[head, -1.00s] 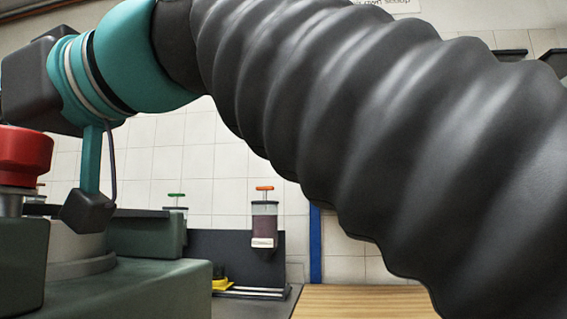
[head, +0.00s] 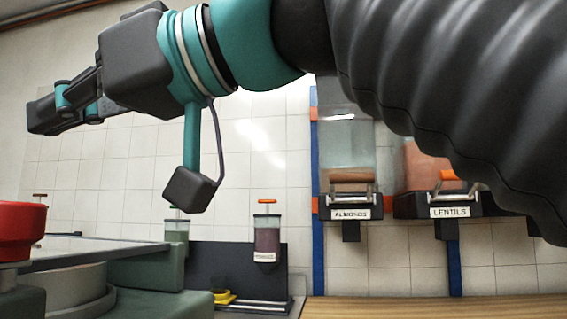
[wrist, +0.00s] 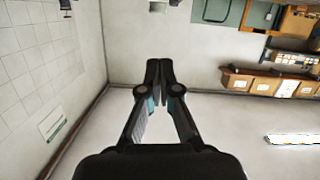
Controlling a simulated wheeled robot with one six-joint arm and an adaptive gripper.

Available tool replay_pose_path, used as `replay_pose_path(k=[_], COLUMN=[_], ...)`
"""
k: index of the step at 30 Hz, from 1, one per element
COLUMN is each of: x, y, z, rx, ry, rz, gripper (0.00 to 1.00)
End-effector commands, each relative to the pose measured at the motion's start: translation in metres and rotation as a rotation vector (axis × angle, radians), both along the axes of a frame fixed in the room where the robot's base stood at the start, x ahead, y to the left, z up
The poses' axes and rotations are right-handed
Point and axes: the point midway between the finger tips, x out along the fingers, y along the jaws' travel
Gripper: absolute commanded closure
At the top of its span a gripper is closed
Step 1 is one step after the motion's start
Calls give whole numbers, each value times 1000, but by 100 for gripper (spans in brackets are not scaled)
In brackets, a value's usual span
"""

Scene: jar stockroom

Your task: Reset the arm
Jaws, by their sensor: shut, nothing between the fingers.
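My gripper (head: 48,118) is at the upper left of the head view, raised well above the counter and pointing left. In the wrist view my gripper (wrist: 158,68) has its two fingertips together, with nothing between them. The dark ribbed sleeve of my arm crosses the upper right of the head view and hides part of the wall there.
Dispensers labelled almonds (head: 345,160) and lentils (head: 425,165) hang on the tiled wall. A jar with an orange handle (head: 267,235) stands before a dark panel. A wooden counter (head: 430,308) lies at the bottom right. The wrist view shows shelves with boxes (wrist: 265,82).

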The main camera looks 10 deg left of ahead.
Motion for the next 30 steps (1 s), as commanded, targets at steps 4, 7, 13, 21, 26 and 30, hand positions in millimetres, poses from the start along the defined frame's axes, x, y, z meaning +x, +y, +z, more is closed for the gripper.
replay_pose_path(k=[4,7,13,21,26,30], x=[1,1,13,102,146,167], y=[-17,-24,-32,-79,-133,-189], z=[4,6,-2,-92,-166,-234], rx=[1,1,-19,-172,-266,-342], ry=[1,0,19,187,303,402], rz=[-2,-2,-40,-388,-633,-840], gripper=[100,100,100,100,100,100])
